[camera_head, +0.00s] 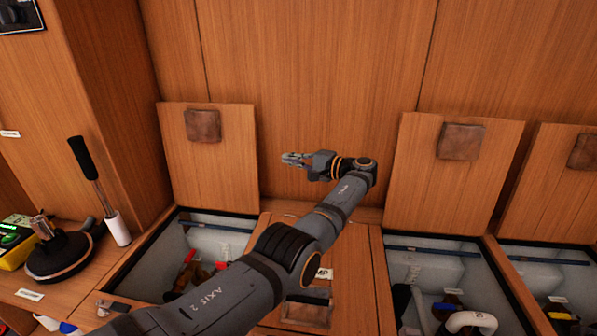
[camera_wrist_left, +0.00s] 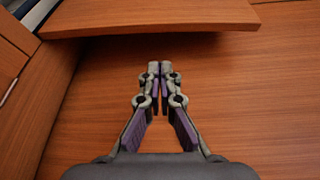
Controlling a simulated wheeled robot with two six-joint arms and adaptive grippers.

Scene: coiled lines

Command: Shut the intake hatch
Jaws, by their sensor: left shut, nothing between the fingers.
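Several hatches with wooden lids line the bench; I cannot read which label names the intake hatch. The left lid (camera_head: 210,160) stands raised against the back wall, its opening (camera_head: 215,230) uncovered, with red-handled fittings (camera_head: 188,262) inside. My left gripper (camera_head: 284,159) is shut and empty, just right of that lid, its fingers pointing left toward the lid's edge. In the left wrist view the shut fingers (camera_wrist_left: 160,68) lie below a wooden panel (camera_wrist_left: 150,18), apart from it as far as I can tell. My right gripper is out of view.
The middle lid (camera_head: 355,270) lies flat, partly behind my left arm. Two more lids, one at right (camera_head: 455,185) and one at far right (camera_head: 565,190), stand raised over open compartments. A winch (camera_head: 60,255) and a black-handled lever (camera_head: 95,185) stand at left.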

